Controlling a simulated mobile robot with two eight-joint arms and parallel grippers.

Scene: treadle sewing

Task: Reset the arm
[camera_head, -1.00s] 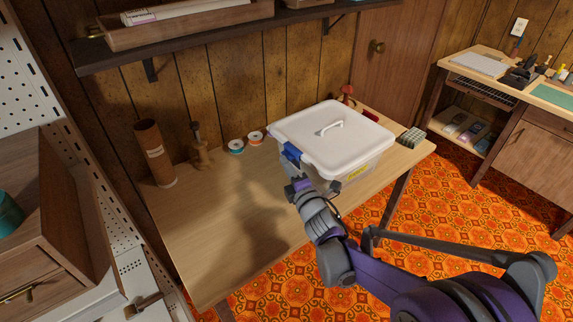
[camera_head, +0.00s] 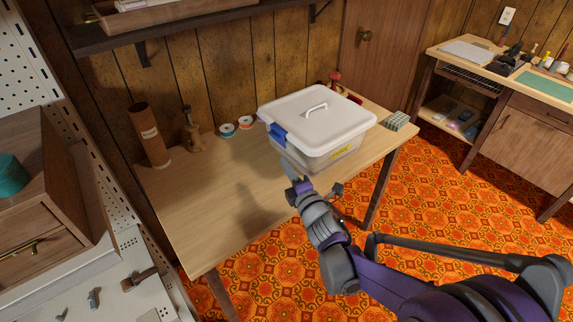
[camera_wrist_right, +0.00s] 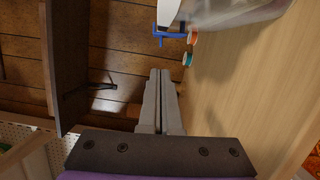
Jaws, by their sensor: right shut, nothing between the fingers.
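My right arm comes in from the lower right of the head view. Its gripper (camera_head: 289,171) is at the front edge of the wooden table, in front of the white lidded box. In the right wrist view the two grey fingers (camera_wrist_right: 160,100) lie together, shut, with nothing between them. My left gripper is not in view.
The table (camera_head: 215,214) has a clear left front. A brown tube (camera_head: 149,135), a wooden figure-like object (camera_head: 192,130) and two spools (camera_head: 235,127) stand at the back. A shelf (camera_head: 190,28) hangs above. A green-grey block (camera_head: 397,120) lies at the right end.

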